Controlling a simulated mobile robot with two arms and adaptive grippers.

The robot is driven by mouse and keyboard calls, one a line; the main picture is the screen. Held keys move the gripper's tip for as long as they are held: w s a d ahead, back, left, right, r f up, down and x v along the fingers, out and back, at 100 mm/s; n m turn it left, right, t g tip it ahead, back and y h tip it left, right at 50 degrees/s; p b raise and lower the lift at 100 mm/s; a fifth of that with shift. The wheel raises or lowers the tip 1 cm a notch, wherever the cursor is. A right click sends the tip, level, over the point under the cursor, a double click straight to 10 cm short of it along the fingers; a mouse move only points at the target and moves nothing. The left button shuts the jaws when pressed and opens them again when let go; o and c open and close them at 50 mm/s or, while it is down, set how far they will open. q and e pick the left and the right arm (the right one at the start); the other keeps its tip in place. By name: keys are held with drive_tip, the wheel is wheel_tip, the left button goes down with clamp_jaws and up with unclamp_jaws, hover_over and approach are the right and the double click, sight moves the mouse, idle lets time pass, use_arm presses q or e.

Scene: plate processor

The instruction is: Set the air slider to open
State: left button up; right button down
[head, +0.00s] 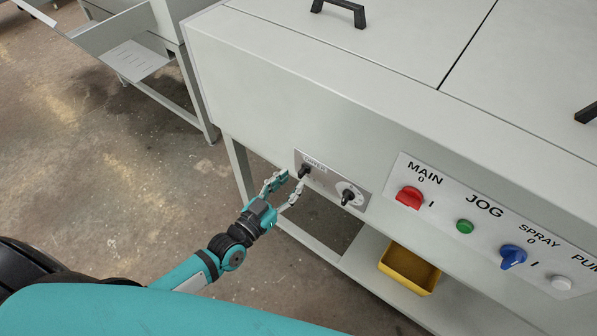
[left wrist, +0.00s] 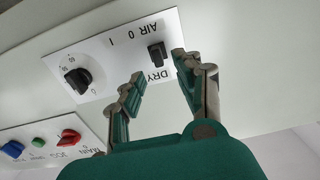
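The air slider is a small black handle (head: 304,171) at the left end of a light panel (head: 326,178) on the machine's front. In the left wrist view the slider (left wrist: 157,51) sits beside the lettering "AIR 0 I" and "DRY". I cannot tell exactly where along its travel it stands. My left gripper (head: 293,179) is at the slider, with its fingers apart. In the left wrist view the open fingertips (left wrist: 158,68) lie to either side of the slider's line; no contact is clear. My right gripper is not in view.
A black rotary knob (head: 348,197) is close beside the slider. Farther right are a red MAIN switch (head: 409,197), a green JOG button (head: 465,226) and a blue SPRAY switch (head: 512,257). A yellow bin (head: 409,270) stands on the lower shelf. Floor to the left is clear.

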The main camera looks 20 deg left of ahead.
sight(300, 174)
use_arm(q)
drive_tip(key=shift+x, duration=2.1)
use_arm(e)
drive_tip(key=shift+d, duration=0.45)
use_arm(q)
drive_tip(key=shift+c, duration=0.4)
clamp_jaws()
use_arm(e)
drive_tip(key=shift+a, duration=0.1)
